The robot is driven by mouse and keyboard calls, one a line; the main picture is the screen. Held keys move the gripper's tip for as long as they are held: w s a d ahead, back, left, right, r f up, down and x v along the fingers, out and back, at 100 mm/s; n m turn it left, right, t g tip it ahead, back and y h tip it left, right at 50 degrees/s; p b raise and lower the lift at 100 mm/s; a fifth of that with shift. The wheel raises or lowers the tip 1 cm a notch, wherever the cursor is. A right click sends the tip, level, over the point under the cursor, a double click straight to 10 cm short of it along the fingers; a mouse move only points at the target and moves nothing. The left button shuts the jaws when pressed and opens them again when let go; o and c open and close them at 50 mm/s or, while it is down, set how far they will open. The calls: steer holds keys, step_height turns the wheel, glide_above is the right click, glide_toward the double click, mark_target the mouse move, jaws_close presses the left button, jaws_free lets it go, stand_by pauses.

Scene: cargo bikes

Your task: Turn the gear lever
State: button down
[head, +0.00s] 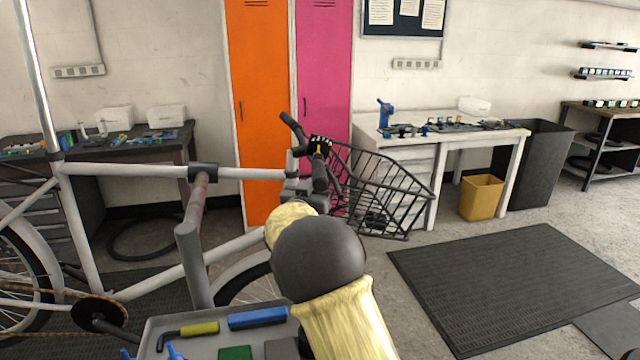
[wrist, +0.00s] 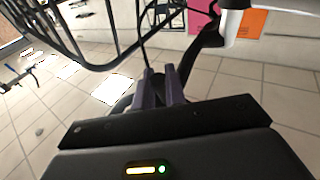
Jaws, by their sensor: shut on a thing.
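The white cargo bike (head: 130,172) stands at the left with a black handlebar (head: 292,130) and a wire basket (head: 385,190) at its front. In the wrist view my gripper (wrist: 164,84) is shut on a small dark part, the gear lever (wrist: 158,80), which is mostly hidden between the two fingers. In the head view my yellow and grey arm reaches up to the handlebar. The lever cannot be told apart there among the dark fittings, and the jaws are not clear.
The basket wires (wrist: 70,45) pass close by at the upper left of the wrist view. A grey stand with a tool tray (head: 215,325) is in front of the bike. A white workbench (head: 450,140), yellow bin (head: 481,197) and floor mat (head: 520,280) lie to the right.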

steer(key=c, duration=1.5)
jaws_free()
steer(key=shift+o, duration=0.2)
steer(key=b+v, duration=0.2)
steer(key=v, duration=1.5)
steer(key=shift+s, duration=0.2)
steer(key=shift+a, duration=0.1)
steer(key=shift+c, duration=0.2)
